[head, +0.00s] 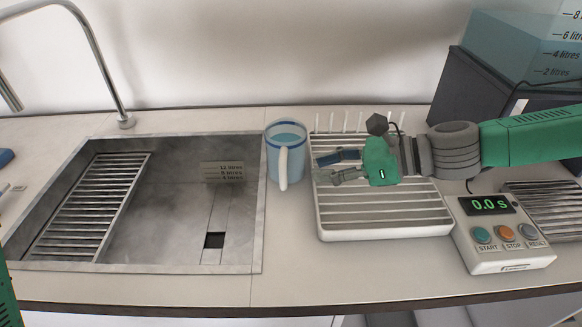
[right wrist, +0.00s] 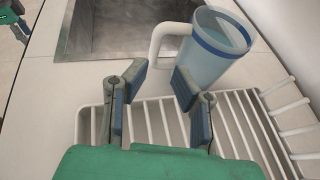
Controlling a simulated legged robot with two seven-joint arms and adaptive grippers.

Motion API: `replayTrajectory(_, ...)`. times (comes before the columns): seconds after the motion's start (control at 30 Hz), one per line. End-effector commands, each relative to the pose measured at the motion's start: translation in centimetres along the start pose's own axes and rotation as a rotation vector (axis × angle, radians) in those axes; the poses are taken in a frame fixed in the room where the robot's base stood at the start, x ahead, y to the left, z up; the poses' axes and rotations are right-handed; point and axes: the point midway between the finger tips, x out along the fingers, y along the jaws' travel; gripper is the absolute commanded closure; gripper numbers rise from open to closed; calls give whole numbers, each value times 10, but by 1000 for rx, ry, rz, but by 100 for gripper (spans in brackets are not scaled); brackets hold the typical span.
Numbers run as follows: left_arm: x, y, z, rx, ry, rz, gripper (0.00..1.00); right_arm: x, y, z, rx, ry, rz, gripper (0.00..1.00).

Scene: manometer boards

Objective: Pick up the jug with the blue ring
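The jug with the blue ring (head: 285,150) stands upright on the counter between the sink and the dish rack. It is clear light blue with a blue band near its rim and a white handle facing the front. My right gripper (head: 325,166) is over the rack, just right of the jug, its fingers pointing at it. In the right wrist view the jug (right wrist: 215,48) is ahead and a little right of the open, empty fingers (right wrist: 152,82), with a gap between. In the head view only a green piece of my left arm shows at the lower left edge; its gripper is not visible there.
The white dish rack (head: 385,222) lies under my right gripper. A steel sink (head: 180,215) with a tap (head: 125,120) is on the left. A timer (head: 505,237) reading 0.0 s stands at right, near a graduated tank (head: 525,45). The counter in front of the jug is clear.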

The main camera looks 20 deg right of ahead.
Motion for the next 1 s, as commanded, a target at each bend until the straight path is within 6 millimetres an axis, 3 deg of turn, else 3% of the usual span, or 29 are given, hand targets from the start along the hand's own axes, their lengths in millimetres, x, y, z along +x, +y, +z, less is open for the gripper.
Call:
replayTrajectory(0.1,6,0,0,0,1,0,60,18,4,1,-4,3,4,77)
replayTrajectory(0.27,7,0,0,-1,1,-1,60,28,5,4,-4,4,3,77)
replayTrajectory(0.6,13,0,0,-1,1,-1,60,68,-2,1,0,0,3,77)
replayTrajectory(0.9,13,0,0,-1,1,0,60,73,-1,3,-2,-1,2,77)
replayTrajectory(0.97,13,0,0,-1,1,0,60,74,0,4,-2,0,2,98)
replayTrajectory(1.0,13,0,0,-1,1,0,60,74,0,4,-2,1,2,100)
